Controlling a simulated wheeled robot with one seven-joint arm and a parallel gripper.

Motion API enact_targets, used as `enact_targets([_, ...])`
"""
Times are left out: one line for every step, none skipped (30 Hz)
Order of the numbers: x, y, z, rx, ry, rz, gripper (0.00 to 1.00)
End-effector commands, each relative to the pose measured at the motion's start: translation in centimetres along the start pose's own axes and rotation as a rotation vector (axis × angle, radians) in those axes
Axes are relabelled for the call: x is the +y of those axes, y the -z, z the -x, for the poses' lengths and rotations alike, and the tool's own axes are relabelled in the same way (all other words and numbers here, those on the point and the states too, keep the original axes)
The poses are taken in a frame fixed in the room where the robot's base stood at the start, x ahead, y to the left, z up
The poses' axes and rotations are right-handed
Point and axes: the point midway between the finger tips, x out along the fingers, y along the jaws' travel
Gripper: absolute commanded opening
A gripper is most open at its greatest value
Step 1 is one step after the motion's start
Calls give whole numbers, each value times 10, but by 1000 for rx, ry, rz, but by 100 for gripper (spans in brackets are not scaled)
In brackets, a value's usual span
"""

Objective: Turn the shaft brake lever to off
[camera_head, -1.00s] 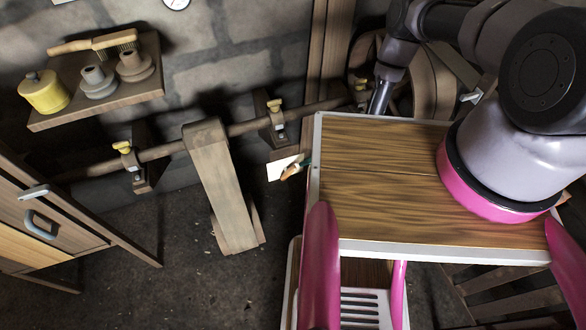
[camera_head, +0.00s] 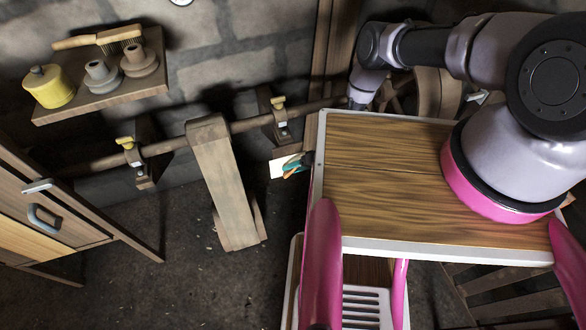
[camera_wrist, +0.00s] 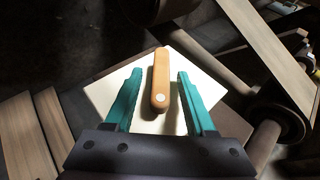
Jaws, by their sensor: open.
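The shaft brake lever (camera_wrist: 160,82) is an orange-brown handle with a pale round end. In the wrist view it stands between the two teal fingers of my gripper (camera_wrist: 158,98), with a gap on each side. A cream plate (camera_wrist: 110,95) lies behind the lever. In the head view my gripper (camera_head: 294,166) shows just past the left edge of my wooden top, in front of the cream plate (camera_head: 276,168). The lever is hard to make out there. My gripper is open and holds nothing.
A long shaft (camera_head: 245,124) runs along the wall on brackets with yellow-capped cups (camera_head: 278,104). A shelf (camera_head: 100,105) with a yellow pot and a brush is at upper left. A cabinet (camera_head: 50,215) stands at left.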

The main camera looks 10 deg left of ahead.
Motion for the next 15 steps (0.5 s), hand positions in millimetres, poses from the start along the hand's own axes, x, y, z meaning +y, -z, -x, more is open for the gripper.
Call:
enact_targets([0,0,0,0,0,0,55])
enact_targets([0,0,0,0,0,0,55])
enact_targets([0,0,0,0,0,0,55])
enact_targets([0,0,0,0,0,0,47])
enact_targets([0,0,0,0,0,0,36])
enact_targets([0,0,0,0,0,0,21])
enact_targets([0,0,0,0,0,0,9])
enact_targets([0,0,0,0,0,0,0])
enact_targets([0,0,0,0,0,0,0])
enact_targets([0,0,0,0,0,0,0])
enact_targets([0,0,0,0,0,0,0])
enact_targets([0,0,0,0,-1,0,0])
enact_targets([0,0,0,0,-2,0,0])
enact_targets([0,0,0,0,-3,1,0])
enact_targets([0,0,0,0,-7,2,0])
